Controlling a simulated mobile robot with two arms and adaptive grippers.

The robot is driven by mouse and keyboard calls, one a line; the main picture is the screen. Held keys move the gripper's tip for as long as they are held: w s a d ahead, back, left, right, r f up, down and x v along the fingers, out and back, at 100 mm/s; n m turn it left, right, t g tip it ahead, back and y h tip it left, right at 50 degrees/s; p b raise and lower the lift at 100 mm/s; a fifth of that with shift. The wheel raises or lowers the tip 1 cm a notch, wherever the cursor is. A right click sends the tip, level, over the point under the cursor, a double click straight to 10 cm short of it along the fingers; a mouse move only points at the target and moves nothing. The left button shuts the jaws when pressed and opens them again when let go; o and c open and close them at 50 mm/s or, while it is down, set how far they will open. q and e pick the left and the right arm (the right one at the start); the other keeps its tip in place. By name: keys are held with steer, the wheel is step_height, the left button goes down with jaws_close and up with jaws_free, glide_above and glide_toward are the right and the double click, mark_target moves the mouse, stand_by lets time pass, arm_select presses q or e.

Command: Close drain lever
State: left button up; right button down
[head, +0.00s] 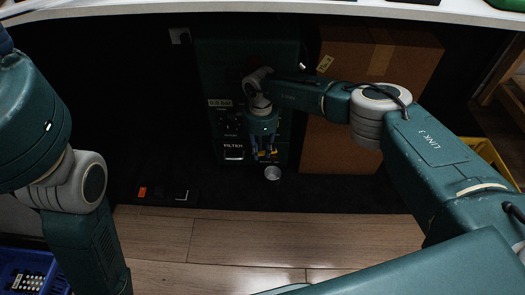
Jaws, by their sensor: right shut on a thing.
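A dark green machine panel (215,70) stands under the white counter, with a label plate, dark knobs and the word FILTER above a small light-framed slot (234,154). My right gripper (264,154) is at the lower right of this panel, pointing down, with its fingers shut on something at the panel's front.
A small metal cup (272,173) stands on the dark floor just below my right gripper. Cardboard boxes (345,140) stand to the right. A white counter edge (270,8) overhangs above. A blue crate (30,272) is at lower left, a yellow bin (484,152) at right.

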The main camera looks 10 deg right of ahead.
mark_target(260, 152)
steer(key=shift+w+m, duration=0.3)
steer(key=shift+m, duration=0.5)
steer(key=c, duration=1.5)
jaws_free()
steer(key=shift+o, duration=0.2)
step_height(260, 152, up, 12)
